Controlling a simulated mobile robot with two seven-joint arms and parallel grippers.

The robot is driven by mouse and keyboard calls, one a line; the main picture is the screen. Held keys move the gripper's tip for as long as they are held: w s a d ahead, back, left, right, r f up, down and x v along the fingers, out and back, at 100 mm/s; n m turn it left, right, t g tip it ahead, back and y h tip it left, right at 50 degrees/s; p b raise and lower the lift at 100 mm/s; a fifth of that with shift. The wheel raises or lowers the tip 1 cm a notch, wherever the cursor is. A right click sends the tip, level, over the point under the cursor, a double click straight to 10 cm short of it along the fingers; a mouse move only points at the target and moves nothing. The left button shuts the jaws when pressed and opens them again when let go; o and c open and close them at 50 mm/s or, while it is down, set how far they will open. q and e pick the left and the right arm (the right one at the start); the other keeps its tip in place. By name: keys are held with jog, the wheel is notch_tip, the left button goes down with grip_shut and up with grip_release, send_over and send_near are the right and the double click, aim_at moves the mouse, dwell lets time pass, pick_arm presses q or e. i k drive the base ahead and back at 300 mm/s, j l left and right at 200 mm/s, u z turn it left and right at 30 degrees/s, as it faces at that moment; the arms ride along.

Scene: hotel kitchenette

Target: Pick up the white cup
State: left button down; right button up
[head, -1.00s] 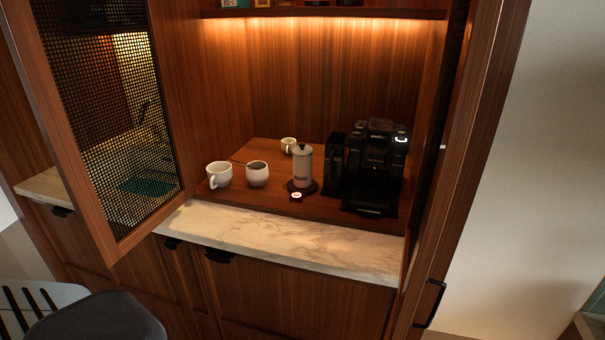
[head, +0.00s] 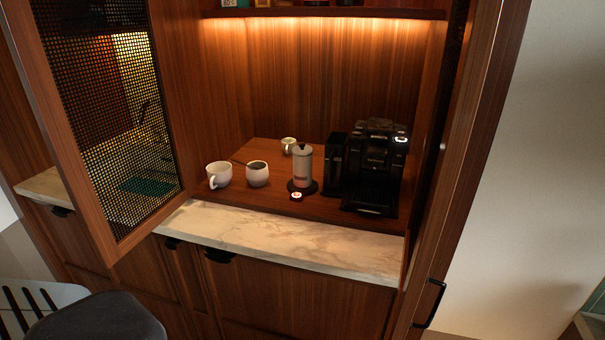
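A white cup (head: 219,174) with a handle on its lower left side stands upright at the left of the wooden shelf. A second white cup or bowl (head: 257,175) stands just right of it, with dark contents and a thin dark stick or spoon leaning out to the left. A smaller pale cup (head: 288,145) stands farther back. I cannot tell from the picture which one the task names. Neither of my grippers is in the head view.
A white canister (head: 302,168) stands on a dark round base, with a small round item (head: 296,196) in front. A black coffee machine (head: 372,170) is at right. An open mesh door (head: 110,120) flanks the left. The marble counter (head: 290,240) is bare. A dark chair (head: 95,318) is lower left.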

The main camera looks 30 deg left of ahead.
aim_at(219, 174)
jog(key=k+u, duration=0.1)
jog(key=u, duration=1.5)
jog(key=i+j, duration=0.15)
jog(key=j, duration=0.2)
jog(key=i+j, duration=0.15)
jog(key=j, duration=0.2)
jog(key=i+j, duration=0.15)
jog(key=j, duration=0.15)
jog(key=i+j, duration=0.15)
jog(key=j, duration=0.2)
jog(key=i+j, duration=0.1)
jog(key=j, duration=0.25)
jog(key=i, duration=0.2)
